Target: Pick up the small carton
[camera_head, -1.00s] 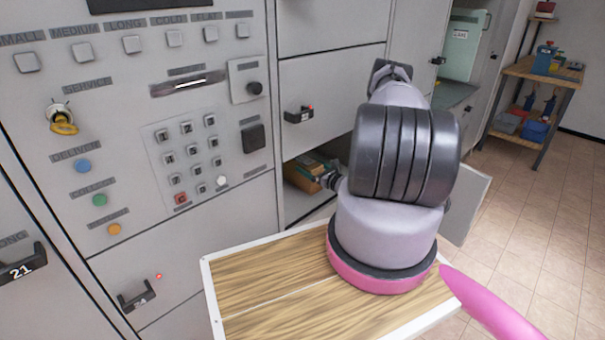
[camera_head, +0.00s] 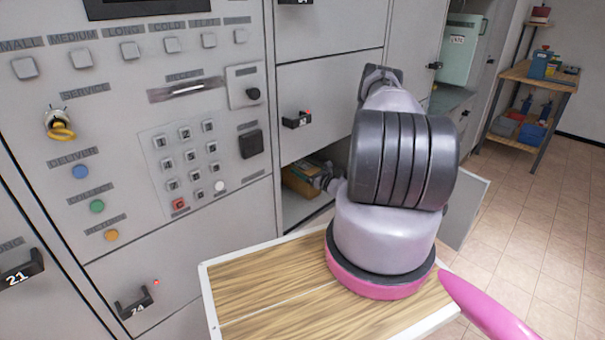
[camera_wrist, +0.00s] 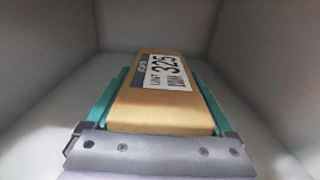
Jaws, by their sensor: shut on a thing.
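The small carton (camera_wrist: 160,108) is a brown box with a white label reading "UNIT 325". In the wrist view it lies between the two green fingers of my gripper (camera_wrist: 163,100), which are shut on its sides. The carton is inside a grey locker compartment (camera_wrist: 262,75), with walls on both sides and behind. In the head view the carton (camera_head: 300,180) shows partly in the open compartment, and my gripper (camera_head: 325,178) reaches in from the right. I cannot tell whether the carton touches the compartment floor.
The open compartment door (camera_head: 466,212) stands out to the right of my arm. A control panel with buttons and a keypad (camera_head: 190,160) is at the left. A wooden-topped tray (camera_head: 270,280) is in front below. A shelf table (camera_head: 540,75) stands far right, with clear tiled floor before it.

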